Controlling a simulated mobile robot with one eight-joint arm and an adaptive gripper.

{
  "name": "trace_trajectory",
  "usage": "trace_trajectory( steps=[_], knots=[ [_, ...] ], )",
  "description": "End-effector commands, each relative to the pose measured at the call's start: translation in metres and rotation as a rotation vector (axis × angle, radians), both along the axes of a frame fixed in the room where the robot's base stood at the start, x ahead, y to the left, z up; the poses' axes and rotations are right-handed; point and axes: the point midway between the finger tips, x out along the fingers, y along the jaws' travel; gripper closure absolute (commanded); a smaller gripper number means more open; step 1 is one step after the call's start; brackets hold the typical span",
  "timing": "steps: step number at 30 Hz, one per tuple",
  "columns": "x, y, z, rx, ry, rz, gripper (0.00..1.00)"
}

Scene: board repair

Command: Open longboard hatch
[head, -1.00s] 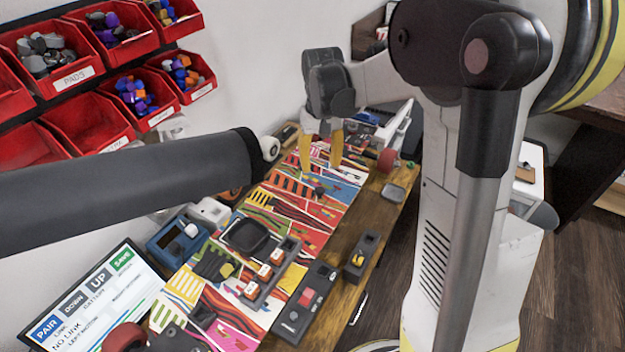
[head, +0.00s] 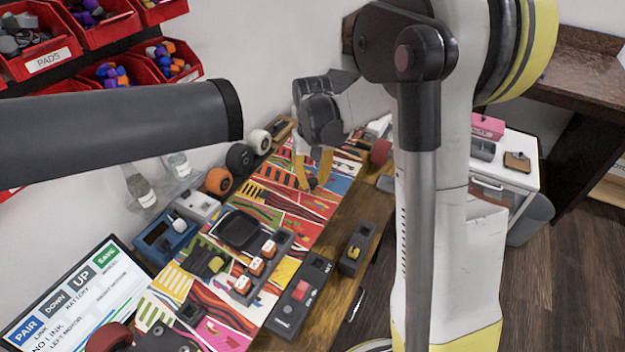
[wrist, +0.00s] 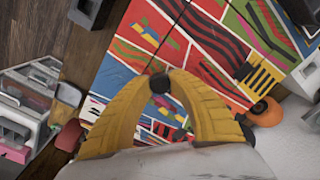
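The longboard deck (head: 280,215) lies along the wooden bench, covered in bright multicoloured graphics. A small dark round knob (head: 312,183) stands on its far part; in the wrist view the knob (wrist: 159,83) is a black disc with a thin dark seam near it. My gripper (head: 313,178) points down over the deck, its yellow fingers on either side of the knob. In the wrist view my fingertips (wrist: 160,80) flank the knob closely. I cannot tell whether they press on it. The hatch panel's outline is unclear.
Black modules with orange-white blocks (head: 256,266) and a dark tray (head: 241,230) sit on the nearer deck. Wheels (head: 219,181) line the wall side. A red wheel (head: 381,151) is right of my gripper. A screen (head: 75,300) stands at front left.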

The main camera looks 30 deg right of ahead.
Motion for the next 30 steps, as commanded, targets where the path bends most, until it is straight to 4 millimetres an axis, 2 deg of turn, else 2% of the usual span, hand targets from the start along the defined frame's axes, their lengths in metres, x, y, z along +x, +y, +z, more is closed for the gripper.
trace_trajectory(
  steps=[2,11,30],
  knots=[
    [0.000,0.000,0.000,0.000,0.000,0.000,1.00],
    [0.001,0.001,0.004,-0.012,0.021,0.001,1.00],
    [0.019,0.012,0.045,-0.225,0.343,0.002,1.00]
  ],
)
